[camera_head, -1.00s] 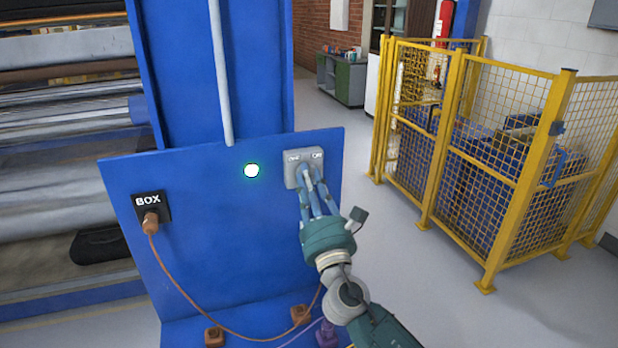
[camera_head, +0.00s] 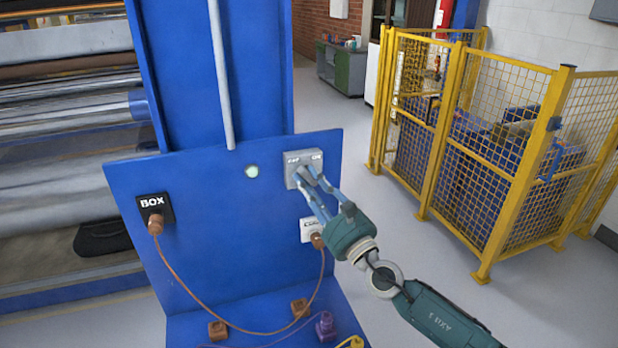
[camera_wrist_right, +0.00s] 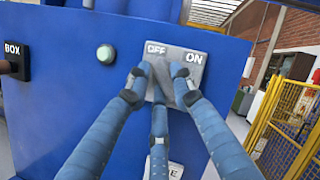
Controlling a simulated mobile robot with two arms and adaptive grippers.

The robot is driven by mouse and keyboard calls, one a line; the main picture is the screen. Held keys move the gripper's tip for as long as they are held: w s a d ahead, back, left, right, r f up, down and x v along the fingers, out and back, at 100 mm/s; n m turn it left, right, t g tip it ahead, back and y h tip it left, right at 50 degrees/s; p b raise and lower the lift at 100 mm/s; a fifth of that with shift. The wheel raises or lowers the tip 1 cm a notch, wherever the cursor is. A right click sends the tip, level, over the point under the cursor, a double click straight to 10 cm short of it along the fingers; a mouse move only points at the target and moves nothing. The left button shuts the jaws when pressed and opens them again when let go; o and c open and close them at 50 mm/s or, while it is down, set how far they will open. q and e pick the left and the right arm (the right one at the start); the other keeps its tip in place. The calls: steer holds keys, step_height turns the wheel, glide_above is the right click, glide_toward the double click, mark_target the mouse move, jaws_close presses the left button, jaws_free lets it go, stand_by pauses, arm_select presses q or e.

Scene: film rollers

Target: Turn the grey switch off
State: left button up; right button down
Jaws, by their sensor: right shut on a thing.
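The grey switch (camera_head: 291,158) is a plate at the upper right of the blue panel, also in the wrist view (camera_wrist_right: 178,53), marked OFF on the left and ON on the right. My right gripper (camera_head: 307,176) reaches it from the lower right, with its fingers shut on the switch's knob (camera_wrist_right: 172,82). The knob is partly hidden between the fingers and looks tilted toward OFF. The round indicator light (camera_head: 251,171) left of the switch is pale green and dim. My left gripper is out of view.
A black BOX socket (camera_head: 154,203) holds a brown plug and cable. A white socket (camera_head: 307,229) sits below the switch with another plug. A yellow fence (camera_head: 440,150) stands at right, with open floor between.

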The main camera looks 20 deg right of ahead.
steer(key=shift+n, duration=0.7)
steer(key=shift+g+y+p, duration=0.3)
steer(key=c, duration=1.5)
jaws_free()
steer(key=v, duration=1.2)
steer(key=shift+f, duration=0.1)
